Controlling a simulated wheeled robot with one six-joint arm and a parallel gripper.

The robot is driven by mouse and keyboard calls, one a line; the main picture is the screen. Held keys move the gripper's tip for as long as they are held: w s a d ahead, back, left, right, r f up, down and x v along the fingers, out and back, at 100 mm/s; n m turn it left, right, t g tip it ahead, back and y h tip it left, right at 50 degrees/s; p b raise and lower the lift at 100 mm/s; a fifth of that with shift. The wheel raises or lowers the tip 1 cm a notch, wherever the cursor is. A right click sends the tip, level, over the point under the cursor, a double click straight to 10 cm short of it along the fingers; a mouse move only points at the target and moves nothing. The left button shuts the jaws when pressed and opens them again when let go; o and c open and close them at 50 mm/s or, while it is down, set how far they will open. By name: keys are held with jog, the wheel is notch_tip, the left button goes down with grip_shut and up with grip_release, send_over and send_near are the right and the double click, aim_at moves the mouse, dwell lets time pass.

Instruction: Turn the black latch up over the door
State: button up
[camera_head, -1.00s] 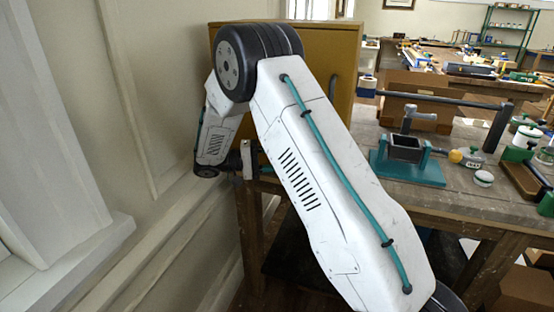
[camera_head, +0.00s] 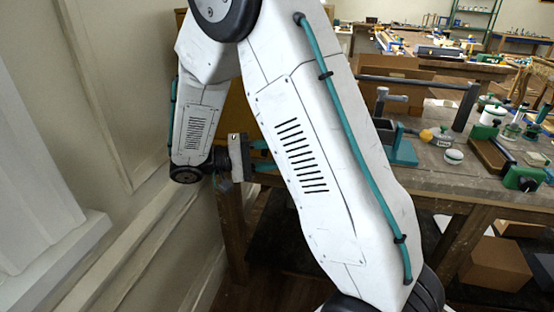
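The ochre cabinet (camera_head: 236,108) stands at the bench's left end, mostly hidden behind my arm; only a strip shows between my arm links. The black latch and the door front are not visible. My gripper (camera_head: 268,156) is in front of the bench's left end, just below the cabinet strip. Its two teal fingers point right and stand apart with nothing seen between them. Their tips run close to my arm's large white link, which may cover their ends.
The workbench (camera_head: 450,178) extends right, carrying a teal vise (camera_head: 402,150), a grey bar and several small jars. A beige panelled wall (camera_head: 105,110) runs close along the left of my arm. A cardboard box (camera_head: 495,264) sits under the bench.

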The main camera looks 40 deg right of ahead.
jog(key=shift+s+a+r, duration=0.1)
jog(key=shift+s+a, duration=0.05)
jog(key=shift+s, duration=0.5)
jog(key=shift+s+a, duration=0.1)
jog(key=shift+s, duration=0.5)
